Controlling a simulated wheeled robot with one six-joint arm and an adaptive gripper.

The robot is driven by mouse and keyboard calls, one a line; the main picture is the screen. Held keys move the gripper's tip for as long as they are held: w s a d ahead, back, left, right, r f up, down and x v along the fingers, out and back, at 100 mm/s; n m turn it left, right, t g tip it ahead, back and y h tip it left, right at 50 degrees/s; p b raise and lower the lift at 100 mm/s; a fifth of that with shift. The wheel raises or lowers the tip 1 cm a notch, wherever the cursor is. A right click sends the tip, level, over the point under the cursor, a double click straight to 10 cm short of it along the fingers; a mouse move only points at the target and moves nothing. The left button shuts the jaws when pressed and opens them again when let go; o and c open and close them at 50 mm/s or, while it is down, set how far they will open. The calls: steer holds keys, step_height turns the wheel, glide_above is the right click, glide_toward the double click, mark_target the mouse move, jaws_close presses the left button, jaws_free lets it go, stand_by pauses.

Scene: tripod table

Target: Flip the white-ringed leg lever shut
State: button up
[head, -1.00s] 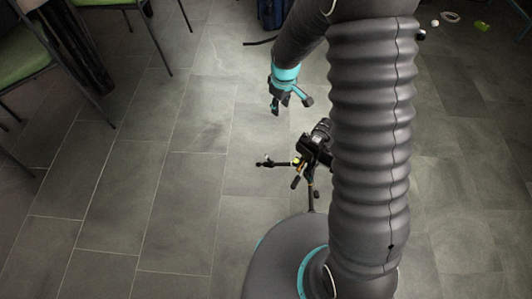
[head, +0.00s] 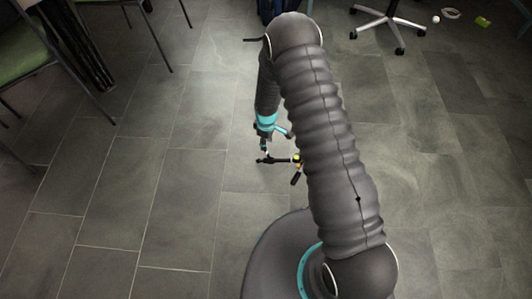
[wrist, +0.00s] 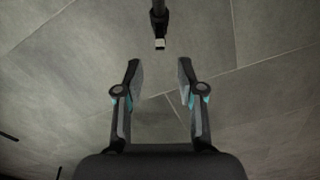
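Part of the black tripod (head: 278,160) shows in the head view, with a yellow-marked joint. The rest of it is hidden behind my arm. In the wrist view a dark post (wrist: 158,18) comes down from the top edge and ends in a small pale piece (wrist: 159,43). I cannot tell whether this is the white-ringed lever. My gripper (wrist: 158,72) is open and empty, its two fingers apart. The pale piece lies just beyond the fingertips, roughly midway between them. In the head view my gripper (head: 270,140) is close to the tripod; contact cannot be told.
Grey tiled floor (head: 180,200) is clear to the left of the tripod. A green-seated chair (head: 25,60) stands at the upper left. A wheeled chair base (head: 390,22) stands at the upper right, with small items on the floor beyond it.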

mark_target(268, 155)
step_height(268, 155, down, 9)
steer(key=shift+r, duration=0.15)
stand_by(0.4)
jaws_close()
